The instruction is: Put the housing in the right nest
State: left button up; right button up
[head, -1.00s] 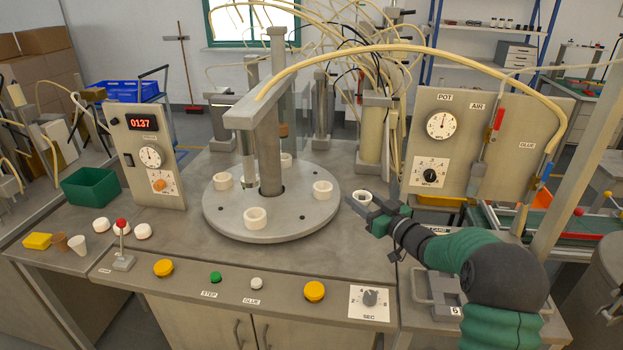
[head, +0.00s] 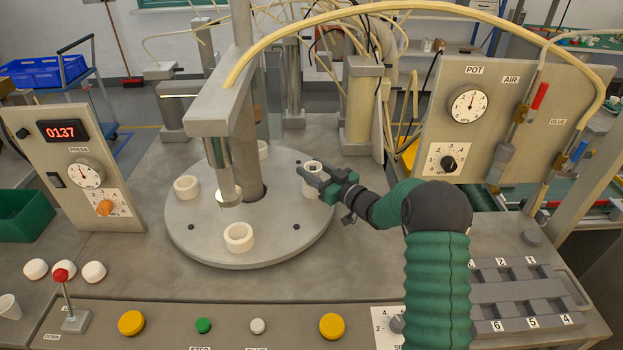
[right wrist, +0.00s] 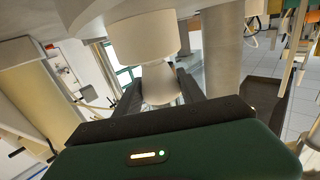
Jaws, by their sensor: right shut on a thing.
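My right gripper (head: 315,175) is at the right nest (head: 310,188), a white ring on the grey round table (head: 280,230). It is shut on the housing (right wrist: 162,84), a pale, flared piece between the fingers in the right wrist view. The housing's narrower end meets the white ring (right wrist: 145,36) there. The fingers largely hide the housing in the head view, and I cannot tell whether it is fully seated. My left gripper is not in view.
Other white nests sit at the left (head: 187,187), front (head: 239,237) and back (head: 263,148) of the round table. A press head (head: 226,185) hangs beside the central column (head: 245,130). A grey slotted tray (head: 520,290) lies at the right.

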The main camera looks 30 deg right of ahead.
jog(key=f, duration=0.3)
jog(key=shift+d, duration=0.3)
jog(key=shift+c, duration=0.7)
jog(key=shift+s+a+r, duration=0.1)
jog(key=o, duration=1.5)
jog(key=shift+a, duration=0.1)
jog(key=shift+c, duration=0.2)
jog(key=shift+s, duration=0.1)
jog(key=s, duration=0.3)
jog(key=s+d, duration=0.1)
jog(key=s, duration=0.3)
jog(key=s+d, duration=0.1)
jog(key=s, duration=0.3)
jog(key=shift+s+d, duration=0.2)
jog(key=shift+s, duration=0.05)
